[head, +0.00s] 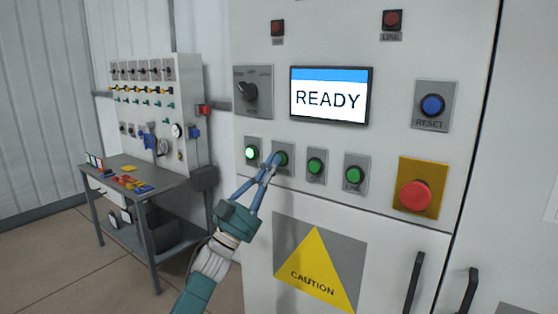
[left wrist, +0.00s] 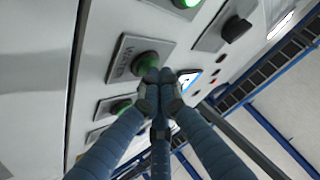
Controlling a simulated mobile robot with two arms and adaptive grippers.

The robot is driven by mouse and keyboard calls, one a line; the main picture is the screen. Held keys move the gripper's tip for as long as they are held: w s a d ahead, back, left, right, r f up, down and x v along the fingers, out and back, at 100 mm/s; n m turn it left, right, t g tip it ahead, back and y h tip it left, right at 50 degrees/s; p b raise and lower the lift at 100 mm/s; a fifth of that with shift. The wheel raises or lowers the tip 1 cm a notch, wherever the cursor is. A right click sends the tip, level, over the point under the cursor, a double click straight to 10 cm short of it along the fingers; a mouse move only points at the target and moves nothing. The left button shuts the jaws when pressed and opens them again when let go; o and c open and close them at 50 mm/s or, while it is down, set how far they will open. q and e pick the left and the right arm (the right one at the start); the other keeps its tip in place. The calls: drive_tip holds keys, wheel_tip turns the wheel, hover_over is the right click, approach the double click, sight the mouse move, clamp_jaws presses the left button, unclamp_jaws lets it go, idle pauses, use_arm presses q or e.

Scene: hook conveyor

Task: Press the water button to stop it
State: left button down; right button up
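A row of green buttons runs across the white control cabinet below the screen. The second from the left is the water button (head: 281,158); its green cap looks unlit. In the left wrist view, the water button (left wrist: 146,62) sits on a grey plate whose label appears to read WATER. My left gripper (head: 272,160) is shut and empty, its blue fingertips at this button and partly covering it. In the left wrist view the fingertips (left wrist: 159,76) are together beside the cap; I cannot tell whether they touch it. My right gripper is out of view.
The leftmost button (head: 251,153) glows bright green. Two more green buttons (head: 316,166) (head: 354,175) are to the right. The screen (head: 329,96) reads READY. A red emergency button (head: 415,196) and blue reset button (head: 432,105) are further right. A workbench (head: 160,185) stands left.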

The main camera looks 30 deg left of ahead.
use_arm(q)
drive_tip(key=shift+s, duration=0.7)
drive_tip(key=shift+s, duration=0.1)
drive_tip(key=s, duration=0.1)
drive_tip(key=s+p, duration=0.1)
drive_tip(key=s, duration=0.2)
drive_tip(key=shift+s+a, duration=0.25)
drive_tip(key=shift+s, duration=0.15)
idle(0.4)
